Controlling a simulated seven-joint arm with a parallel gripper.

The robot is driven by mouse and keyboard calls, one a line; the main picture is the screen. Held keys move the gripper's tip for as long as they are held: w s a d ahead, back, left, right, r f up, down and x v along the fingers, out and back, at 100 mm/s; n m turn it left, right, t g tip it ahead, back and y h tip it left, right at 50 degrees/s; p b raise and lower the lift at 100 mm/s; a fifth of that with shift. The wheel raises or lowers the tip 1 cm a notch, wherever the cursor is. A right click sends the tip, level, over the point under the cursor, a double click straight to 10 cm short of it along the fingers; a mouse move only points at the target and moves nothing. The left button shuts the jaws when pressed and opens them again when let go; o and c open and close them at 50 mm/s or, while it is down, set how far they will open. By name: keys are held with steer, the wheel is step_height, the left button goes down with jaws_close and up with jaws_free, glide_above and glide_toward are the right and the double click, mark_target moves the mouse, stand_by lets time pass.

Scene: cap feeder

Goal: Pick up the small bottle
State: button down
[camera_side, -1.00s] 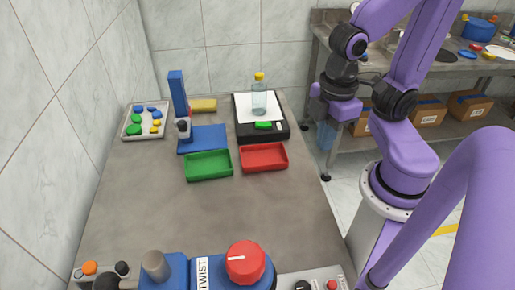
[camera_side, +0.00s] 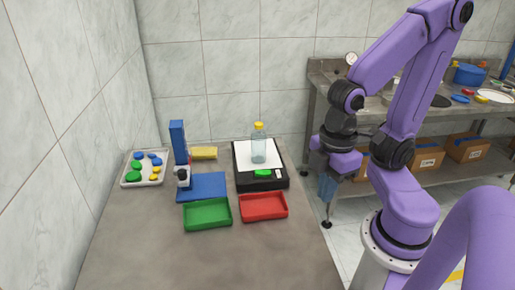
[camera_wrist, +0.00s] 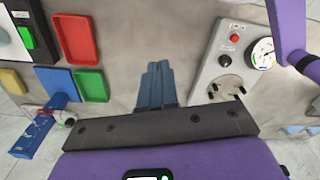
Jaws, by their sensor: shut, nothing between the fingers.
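The small bottle (camera_side: 258,150) is clear with a yellow cap. It stands upright on the white top of a black scale (camera_side: 262,182) at the back right of the table in the side view. I do not make it out in the wrist view. My gripper (camera_side: 327,190) hangs to the right of the table edge in the side view, well apart from the bottle. Its blue fingers also show in the wrist view (camera_wrist: 157,68), close together with nothing held.
A red tray (camera_side: 264,214) and a green tray (camera_side: 207,222) lie in front of the scale. A blue stand (camera_side: 178,142), yellow block (camera_side: 204,153) and tray of caps (camera_side: 145,183) are left. A grey gauge panel (camera_wrist: 208,72) shows in the wrist view.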

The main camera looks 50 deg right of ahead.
stand_by(0.4)
steer(key=shift+c, duration=0.8)
jaws_free()
steer(key=w+d+r+m, duration=0.1)
steer(key=w+r+m, duration=0.1)
steer(key=w+m, duration=0.7)
steer(key=w+d+r+m, duration=0.15)
steer(key=w+m, duration=0.35)
steer(key=w, duration=0.7)
steer(key=m+h, duration=0.2)
steer(key=m, duration=1.2)
glide_above(259, 132)
steer(key=f, duration=1)
steer(key=shift+w+d+f, duration=0.15)
steer(key=shift+d+f, duration=0.2)
steer(key=shift+w+d+f, duration=0.1)
steer(key=shift+w+f, duration=0.05)
steer(key=shift+f, duration=0.7)
steer(key=shift+w+d+f, duration=0.1)
steer(key=shift+d+f, duration=0.05)
steer(key=shift+f, duration=0.75)
steer(key=shift+w+d+f, duration=0.1)
steer(key=shift+w+f, duration=0.05)
steer(key=shift+f, duration=0.7)
